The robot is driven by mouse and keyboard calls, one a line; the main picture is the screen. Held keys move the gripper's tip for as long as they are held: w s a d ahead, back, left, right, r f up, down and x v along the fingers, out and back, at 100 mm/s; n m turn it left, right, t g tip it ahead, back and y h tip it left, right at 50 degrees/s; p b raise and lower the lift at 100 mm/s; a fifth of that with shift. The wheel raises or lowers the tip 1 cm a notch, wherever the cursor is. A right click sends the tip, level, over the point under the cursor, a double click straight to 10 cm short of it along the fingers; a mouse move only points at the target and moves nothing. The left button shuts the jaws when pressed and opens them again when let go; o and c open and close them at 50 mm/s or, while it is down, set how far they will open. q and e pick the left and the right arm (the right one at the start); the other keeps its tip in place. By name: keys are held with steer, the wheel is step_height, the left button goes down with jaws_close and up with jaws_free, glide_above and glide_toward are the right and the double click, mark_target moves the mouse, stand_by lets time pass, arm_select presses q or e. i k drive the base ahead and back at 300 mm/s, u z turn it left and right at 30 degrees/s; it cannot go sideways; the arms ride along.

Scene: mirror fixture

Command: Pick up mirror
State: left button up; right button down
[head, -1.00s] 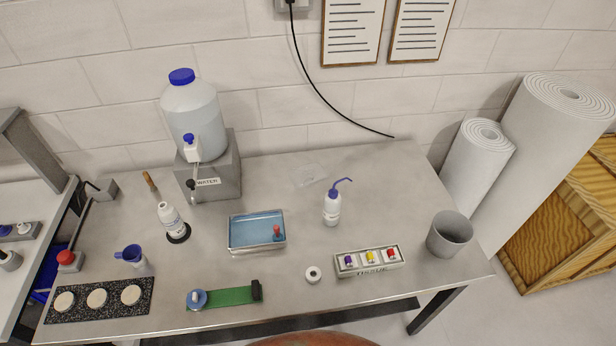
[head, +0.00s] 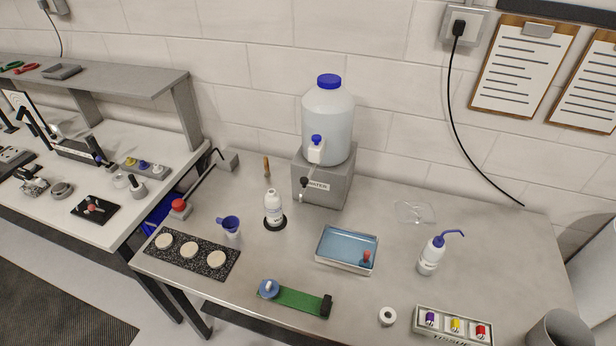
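I cannot make out a mirror for certain in the head view. Three round cream discs (head: 190,249) lie on a speckled black slab at the front left of the steel table (head: 400,290). A blue round piece with a pale knob (head: 268,288) sits at the left end of a green strip (head: 303,300). On the white bench at left stand a small silver device (head: 33,184), a grey ring-shaped piece (head: 61,189) and a black plate with a red-topped part (head: 95,208). Neither gripper is in view.
A gap separates table and bench (head: 90,228). A shelf (head: 110,82) overhangs the bench.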

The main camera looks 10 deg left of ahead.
mark_target(190, 250)
steer(key=u, duration=3.15)
steer(key=i, duration=2.55)
steer(key=z, duration=2.85)
